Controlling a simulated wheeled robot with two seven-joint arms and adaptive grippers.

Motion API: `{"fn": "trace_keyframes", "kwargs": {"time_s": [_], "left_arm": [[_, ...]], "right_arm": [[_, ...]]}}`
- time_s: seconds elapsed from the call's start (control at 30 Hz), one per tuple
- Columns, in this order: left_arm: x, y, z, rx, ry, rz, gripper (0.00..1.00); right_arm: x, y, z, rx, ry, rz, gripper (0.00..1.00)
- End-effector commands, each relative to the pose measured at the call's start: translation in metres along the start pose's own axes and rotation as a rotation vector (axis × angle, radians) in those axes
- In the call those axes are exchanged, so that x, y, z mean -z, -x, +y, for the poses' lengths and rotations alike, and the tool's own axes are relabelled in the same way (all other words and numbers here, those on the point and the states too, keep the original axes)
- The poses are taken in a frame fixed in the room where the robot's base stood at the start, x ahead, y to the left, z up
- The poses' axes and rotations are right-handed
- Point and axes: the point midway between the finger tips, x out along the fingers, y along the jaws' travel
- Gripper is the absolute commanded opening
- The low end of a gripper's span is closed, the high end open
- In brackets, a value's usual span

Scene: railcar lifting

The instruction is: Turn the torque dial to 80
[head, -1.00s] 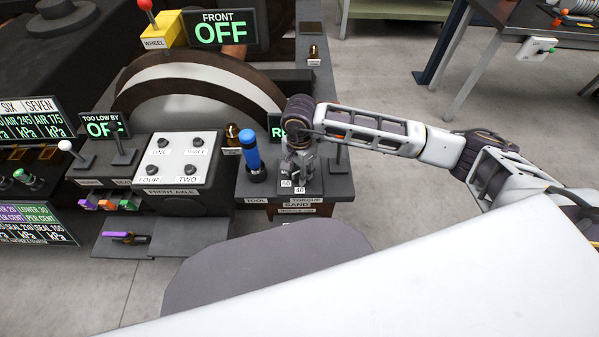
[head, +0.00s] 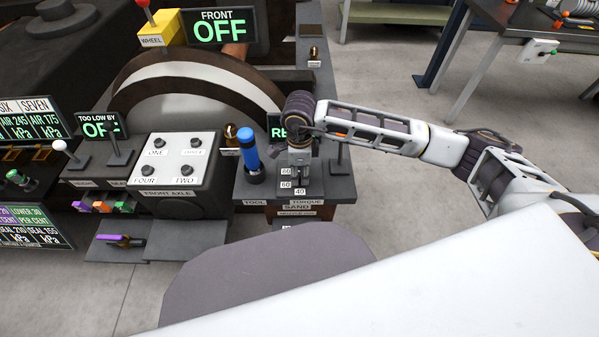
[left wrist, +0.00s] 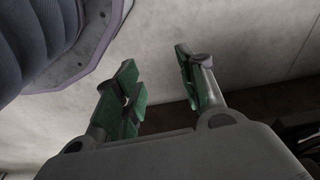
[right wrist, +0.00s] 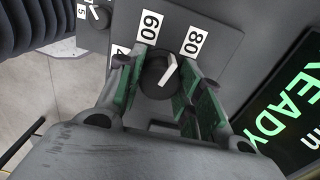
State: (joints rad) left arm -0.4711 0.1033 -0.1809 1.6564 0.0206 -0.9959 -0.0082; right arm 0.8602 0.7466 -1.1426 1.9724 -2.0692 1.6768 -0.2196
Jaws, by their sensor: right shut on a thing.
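The torque dial (right wrist: 157,78) is a round black knob with a white pointer bar, seen in the right wrist view. Its pointer is directed between the 60 label (right wrist: 150,27) and the 80 label (right wrist: 193,42). My right gripper (right wrist: 160,88) is shut on the dial, with green-padded fingers on both sides of it. In the head view my right gripper (head: 299,163) points down over the torque panel and hides most of the dial; the 40 label (head: 299,191) shows in front. My left gripper (left wrist: 158,92) is open and empty in the left wrist view.
A blue-topped tool (head: 249,152) stands just left of my right gripper. A lever (head: 340,155) stands close on its right. A green-lit READY display (right wrist: 292,105) lies beside the panel. The FRONT AXLE button box (head: 180,167) is further left.

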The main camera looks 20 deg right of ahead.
Motion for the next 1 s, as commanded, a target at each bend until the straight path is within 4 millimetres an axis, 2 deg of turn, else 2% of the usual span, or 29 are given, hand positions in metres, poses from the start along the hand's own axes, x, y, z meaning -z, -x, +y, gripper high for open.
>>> {"fn": "trace_keyframes", "kwargs": {"time_s": [0.5, 1.0], "left_arm": [[0.009, 0.019, 0.005, -0.009, -0.003, -0.011, 0.40], [0.010, 0.026, 0.007, -0.012, -0.003, -0.014, 0.40]], "right_arm": [[0.001, 0.000, -0.001, 0.000, -0.343, 0.001, 0.12], [0.001, 0.000, -0.001, 0.000, -0.419, 0.001, 0.12]]}}
